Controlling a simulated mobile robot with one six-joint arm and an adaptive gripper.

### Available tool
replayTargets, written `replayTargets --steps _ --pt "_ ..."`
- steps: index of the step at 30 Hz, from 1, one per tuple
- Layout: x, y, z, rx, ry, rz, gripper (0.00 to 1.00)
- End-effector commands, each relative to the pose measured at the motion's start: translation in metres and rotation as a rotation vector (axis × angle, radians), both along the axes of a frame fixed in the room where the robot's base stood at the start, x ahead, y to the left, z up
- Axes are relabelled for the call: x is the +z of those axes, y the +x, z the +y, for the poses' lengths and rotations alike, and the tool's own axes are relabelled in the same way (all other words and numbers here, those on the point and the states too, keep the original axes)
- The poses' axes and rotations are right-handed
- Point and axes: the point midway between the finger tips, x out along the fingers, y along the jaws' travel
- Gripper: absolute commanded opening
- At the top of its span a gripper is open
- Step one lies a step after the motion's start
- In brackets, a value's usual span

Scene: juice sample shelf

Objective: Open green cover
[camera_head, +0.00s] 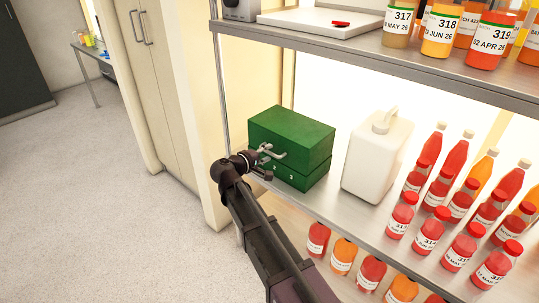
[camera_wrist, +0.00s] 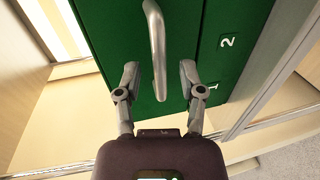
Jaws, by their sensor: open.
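A green box with a green cover (camera_head: 290,128) stands on the middle shelf at its left end. In the wrist view, the green front (camera_wrist: 110,50) fills the upper middle, with the numbers 1 and 2 marked on it. A metal handle (camera_head: 272,151) sticks out from its front; it also shows in the wrist view as a grey bar (camera_wrist: 157,50). My gripper (camera_head: 262,163) is in front of the box, close to the handle. In the wrist view my gripper (camera_wrist: 158,80) is open, with one finger on each side of the handle's lower end and gaps between. The cover looks closed.
A white jug (camera_head: 375,160) stands just right of the box. Several juice bottles (camera_head: 445,175) fill the shelf (camera_head: 345,207) further right, and more stand below. The upper shelf (camera_head: 380,52) hangs above the box. A tall cabinet (camera_head: 150,80) is at left; the floor (camera_head: 100,200) there is clear.

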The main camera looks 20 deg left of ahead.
Motion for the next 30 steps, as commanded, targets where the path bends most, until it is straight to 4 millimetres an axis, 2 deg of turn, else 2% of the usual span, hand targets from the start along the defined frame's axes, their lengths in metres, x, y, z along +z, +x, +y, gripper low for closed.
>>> replayTargets --steps 6,16,17,21,22,30 --pt "-0.0031 0.0122 -0.0051 0.000 0.000 0.000 0.51" --pt "-0.0030 0.0130 -0.0049 0.001 0.000 0.000 0.51" --pt "-0.0030 0.0130 -0.0049 0.001 0.000 0.000 0.45" --pt "-0.0030 0.0129 -0.0049 0.001 0.000 0.000 0.03" --pt "-0.0030 0.0129 -0.0049 0.001 0.000 0.000 0.00" --pt "-0.0026 0.0132 -0.0050 0.001 0.000 0.000 0.00"
